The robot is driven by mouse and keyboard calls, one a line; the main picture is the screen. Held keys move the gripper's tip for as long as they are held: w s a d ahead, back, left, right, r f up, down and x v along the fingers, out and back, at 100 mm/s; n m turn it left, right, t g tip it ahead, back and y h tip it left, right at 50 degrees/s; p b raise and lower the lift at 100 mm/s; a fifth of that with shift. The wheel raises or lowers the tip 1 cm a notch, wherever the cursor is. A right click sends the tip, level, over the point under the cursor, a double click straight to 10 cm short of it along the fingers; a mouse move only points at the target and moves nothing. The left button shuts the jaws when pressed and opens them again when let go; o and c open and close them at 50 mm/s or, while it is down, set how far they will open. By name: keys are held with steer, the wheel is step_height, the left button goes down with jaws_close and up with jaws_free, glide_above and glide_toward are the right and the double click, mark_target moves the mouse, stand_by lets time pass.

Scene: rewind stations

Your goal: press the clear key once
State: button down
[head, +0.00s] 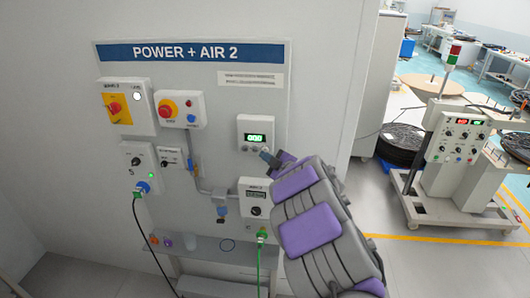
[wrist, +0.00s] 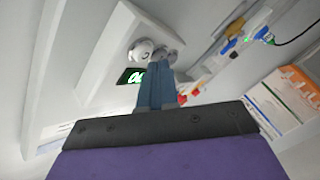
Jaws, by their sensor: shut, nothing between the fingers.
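A small white counter box (head: 257,122) with a lit green display (head: 255,138) hangs on the wall panel. Small round keys sit below the display. In the wrist view the display (wrist: 130,77) is partly covered by my fingers, and a pale round key (wrist: 141,50) shows beyond the fingertips, with another partly hidden beside it. No key label can be read, so I cannot tell which is the clear key. My gripper (head: 266,154) is shut and empty, its tips at the lower right of the box. In the wrist view the fingers (wrist: 155,70) overlap the keys; contact cannot be told.
Left on the panel are a yellow-red switch (head: 115,107) and a box with a red button (head: 180,109). Below the counter are a white regulator box (head: 257,197) and a green hose (head: 259,262). A wheeled control stand (head: 455,150) stands at right, with open floor before it.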

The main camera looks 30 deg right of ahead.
steer(key=shift+s+a, duration=0.15)
steer(key=s+a, duration=0.1)
steer(key=s, duration=0.1)
steer(key=s+a+b, duration=0.1)
steer(key=s+a, duration=0.1)
stand_by(0.7)
steer(key=shift+d+r, duration=0.1)
steer(key=shift+d, duration=0.05)
stand_by(0.5)
